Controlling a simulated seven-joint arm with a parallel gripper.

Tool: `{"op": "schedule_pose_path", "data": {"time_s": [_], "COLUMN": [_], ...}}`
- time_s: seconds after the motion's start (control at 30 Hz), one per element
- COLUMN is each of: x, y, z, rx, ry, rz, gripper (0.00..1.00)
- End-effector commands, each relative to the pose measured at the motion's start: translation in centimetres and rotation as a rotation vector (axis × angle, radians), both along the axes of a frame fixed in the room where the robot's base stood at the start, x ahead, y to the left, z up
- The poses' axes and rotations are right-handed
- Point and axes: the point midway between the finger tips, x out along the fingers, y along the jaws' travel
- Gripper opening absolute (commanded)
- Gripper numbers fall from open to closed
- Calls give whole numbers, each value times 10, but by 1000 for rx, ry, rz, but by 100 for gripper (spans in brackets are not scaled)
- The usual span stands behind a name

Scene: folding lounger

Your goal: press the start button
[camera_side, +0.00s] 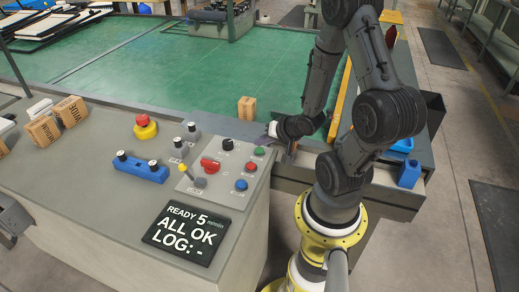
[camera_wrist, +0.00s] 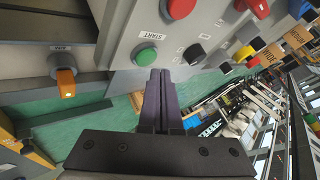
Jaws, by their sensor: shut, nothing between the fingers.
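The green button (camera_side: 259,152) is at the far right corner of the grey control panel (camera_side: 221,177). In the wrist view the green button (camera_wrist: 146,56) sits in a pale ring, with a START label (camera_wrist: 166,14) near it. My gripper (camera_side: 271,129) is beyond the panel's far right corner in the side view. In the wrist view my gripper (camera_wrist: 160,72) has its dark fingers together with nothing between them. The fingertips appear just below and right of the green button; I cannot tell the exact gap.
A red button (camera_side: 251,166), blue button (camera_side: 241,184), black knob (camera_side: 227,144) and red selector (camera_side: 210,165) share the panel. A red emergency button (camera_side: 145,125) stands farther left. The display (camera_side: 188,232) reads READY 5, ALL OK, LOG: -. An orange-handled switch (camera_wrist: 66,82) shows in the wrist view.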

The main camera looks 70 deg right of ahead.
Motion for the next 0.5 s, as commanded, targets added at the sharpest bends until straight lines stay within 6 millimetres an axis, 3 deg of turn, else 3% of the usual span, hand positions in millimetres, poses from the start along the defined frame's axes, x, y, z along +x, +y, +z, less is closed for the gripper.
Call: {"op": "schedule_pose_path", "data": {"time_s": [0.5], "x": [0], "y": [0], "z": [-7], "rx": [0], "ry": [0], "rz": [0], "gripper": [0]}}
